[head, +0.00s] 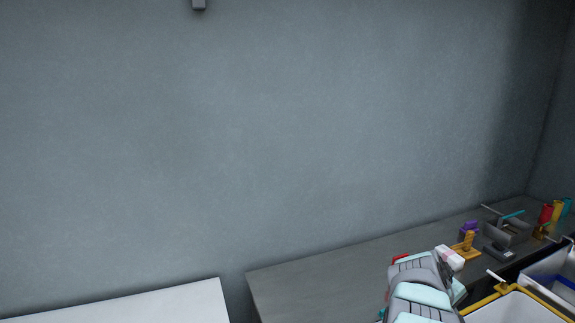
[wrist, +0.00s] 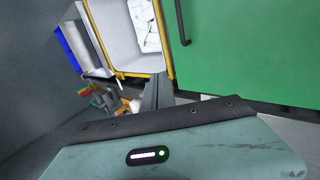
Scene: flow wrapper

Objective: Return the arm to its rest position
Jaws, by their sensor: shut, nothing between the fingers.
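My arm shows at the bottom right of the head view, with pale teal and grey links in front of the grey counter (head: 310,283). In the head view I cannot make out the fingertips. In the wrist view my gripper (wrist: 157,88) shows as a narrow grey wedge beyond the teal housing. It is shut and empty. It points toward a yellow-rimmed white bin (wrist: 122,42), apart from the counter items as far as I can tell.
A large green panel (wrist: 245,50) with a dark handle stands right of the bin in the wrist view. A grey fixture (head: 508,232), a purple and orange item (head: 467,238) and red and yellow cylinders (head: 546,214) stand on the counter. A white surface (head: 120,305) lies left.

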